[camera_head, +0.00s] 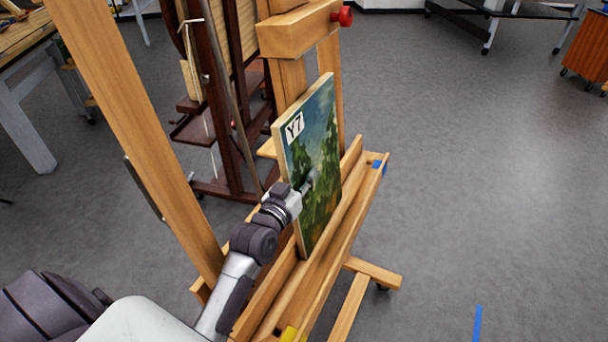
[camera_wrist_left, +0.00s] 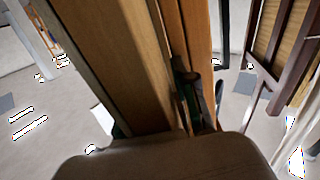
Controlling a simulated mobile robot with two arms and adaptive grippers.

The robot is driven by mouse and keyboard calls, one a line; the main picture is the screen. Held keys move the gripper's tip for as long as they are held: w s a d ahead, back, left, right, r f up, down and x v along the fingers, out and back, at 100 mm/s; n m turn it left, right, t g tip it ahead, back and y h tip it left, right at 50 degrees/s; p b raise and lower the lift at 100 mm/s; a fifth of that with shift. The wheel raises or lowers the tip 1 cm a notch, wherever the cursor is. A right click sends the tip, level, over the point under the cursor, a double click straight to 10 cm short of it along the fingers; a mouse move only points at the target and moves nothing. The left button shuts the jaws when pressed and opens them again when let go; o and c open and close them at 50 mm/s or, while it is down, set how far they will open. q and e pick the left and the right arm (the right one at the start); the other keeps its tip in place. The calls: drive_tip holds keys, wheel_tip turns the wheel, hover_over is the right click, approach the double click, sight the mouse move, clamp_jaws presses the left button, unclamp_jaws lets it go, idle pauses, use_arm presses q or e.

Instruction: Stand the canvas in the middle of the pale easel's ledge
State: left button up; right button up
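The canvas (camera_head: 326,135) is a landscape painting in greens and blue with a white "Y7" label at its upper left corner. It stands near upright on the ledge (camera_head: 340,238) of the pale easel (camera_head: 135,110), its lower edge at the ledge, between a yellow mark (camera_head: 291,334) at the near end and a blue mark (camera_head: 379,168) at the far end. My left gripper (camera_head: 309,181) is in front of the painted face, its tips at or very near the surface; contact and finger opening are unclear. My right gripper is out of view.
A dark wooden easel (camera_head: 232,120) stands close behind the pale one. The pale easel's upper clamp with a red knob (camera_head: 343,16) is above the canvas. A workbench (camera_head: 28,95) is at the left.

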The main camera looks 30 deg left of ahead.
use_arm(q)
drive_tip(key=shift+o, duration=1.4)
drive_tip(key=shift+s+f, duration=0.1)
drive_tip(key=shift+f, duration=0.1)
drive_tip(key=s, duration=1.2)
drive_tip(key=shift+r, duration=0.15)
drive_tip(key=shift+d, duration=0.1)
